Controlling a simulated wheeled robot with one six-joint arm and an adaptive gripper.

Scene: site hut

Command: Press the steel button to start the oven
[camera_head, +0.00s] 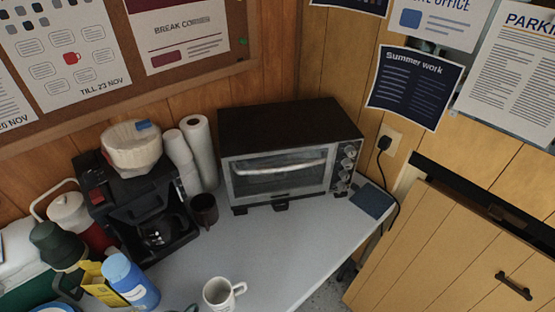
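The toaster oven (290,130) stands at the back corner of the counter, with a black top and a glass door that is shut. A light handle bar (268,170) runs across the door. On the right of its front is a narrow control panel (345,170) with several silvery round controls in a column. They are too small to tell which is the steel button. My gripper is not in view.
The grey counter (270,245) is clear in front of the oven. A white mug (222,293), dark mug (204,209), coffee maker (140,205) and blue-capped container (130,282) stand left. A blue pad (372,200) lies right of the oven; a black cable (396,185) hangs behind it.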

